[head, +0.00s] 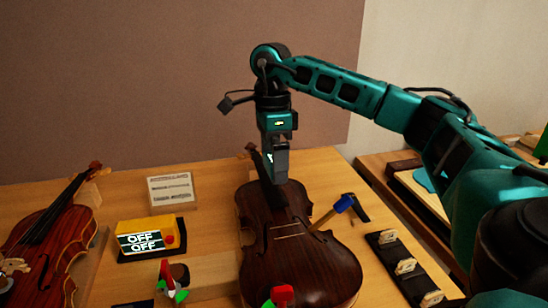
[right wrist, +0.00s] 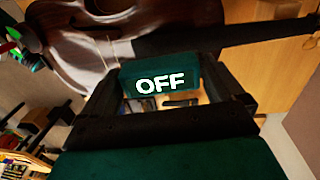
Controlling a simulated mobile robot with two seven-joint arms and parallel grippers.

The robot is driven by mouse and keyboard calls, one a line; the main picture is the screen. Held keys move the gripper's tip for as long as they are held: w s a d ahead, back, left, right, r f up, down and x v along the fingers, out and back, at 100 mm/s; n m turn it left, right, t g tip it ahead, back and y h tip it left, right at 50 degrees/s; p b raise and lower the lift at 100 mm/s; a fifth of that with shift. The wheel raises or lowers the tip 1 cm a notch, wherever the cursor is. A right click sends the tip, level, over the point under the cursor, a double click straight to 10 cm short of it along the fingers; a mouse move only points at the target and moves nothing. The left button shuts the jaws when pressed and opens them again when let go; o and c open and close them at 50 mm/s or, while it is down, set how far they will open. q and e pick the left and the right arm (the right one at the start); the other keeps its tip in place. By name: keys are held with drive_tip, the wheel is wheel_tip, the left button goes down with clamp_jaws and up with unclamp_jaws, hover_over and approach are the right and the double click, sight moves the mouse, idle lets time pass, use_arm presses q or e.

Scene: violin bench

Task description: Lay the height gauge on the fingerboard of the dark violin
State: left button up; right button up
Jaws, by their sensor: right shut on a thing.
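The dark violin (head: 300,262) lies on the bench with its neck pointing away from me; its body also shows at the top of the right wrist view (right wrist: 95,40). My right gripper (head: 275,172) is above the upper end of its body, hiding part of the fingerboard. In the right wrist view the gripper (right wrist: 172,85) is shut on a dark green block with an "OFF" display, apparently the height gauge (right wrist: 160,72). I cannot tell whether the gauge touches the fingerboard. My left gripper is not in view.
A yellow device (head: 148,228) reading OFF and a small card (head: 171,190) stand left of the dark violin. A reddish violin (head: 45,250) lies farther left. A blue-headed hammer (head: 345,203) lies by the dark violin's right side, near a black rack (head: 400,265). Red-and-green clamps (head: 170,282) are in front.

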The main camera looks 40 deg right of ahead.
sight(274, 192)
idle(0.4)
drive_tip(key=shift+p, duration=0.45)
idle(0.4)
drive_tip(key=shift+f+b, duration=0.5)
drive_tip(key=shift+f, duration=0.25)
drive_tip(key=shift+f+b, duration=1)
drive_tip(key=shift+f, duration=0.7)
drive_tip(key=o, duration=0.7)
drive_tip(key=shift+r, duration=0.15)
